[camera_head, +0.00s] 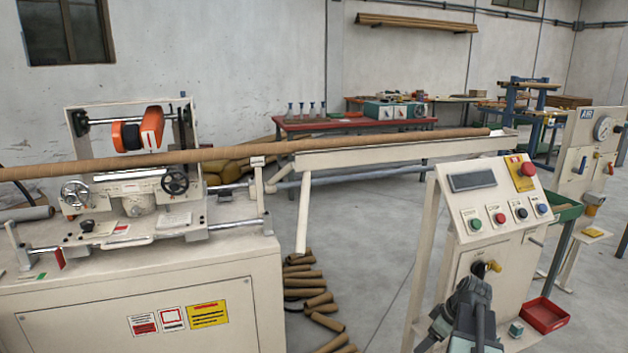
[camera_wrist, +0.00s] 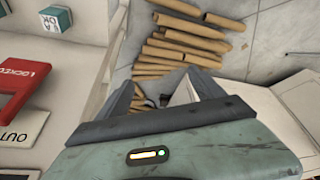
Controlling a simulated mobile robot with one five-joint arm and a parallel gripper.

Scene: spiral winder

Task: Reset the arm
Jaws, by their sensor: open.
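My gripper (camera_head: 481,306) shows at the lower right of the head view, in front of the lower part of the control panel (camera_head: 490,208). In the wrist view my gripper (camera_wrist: 163,97) has its two dark fingers spread apart, with nothing between them. Beyond the fingertips the wrist view shows several cardboard tubes (camera_wrist: 185,45) lying on the floor. A yellow switch or key (camera_head: 494,266) on the panel's front is just above my gripper in the head view. I cannot tell whether the gripper touches the panel.
The winder machine (camera_head: 130,300) fills the left, with a long brown tube (camera_head: 250,152) running across to a white rail (camera_head: 390,149). A red tray (camera_head: 545,316) and a small teal block (camera_head: 516,329) sit right of my gripper. Grey floor (camera_head: 365,255) is open between machine and panel.

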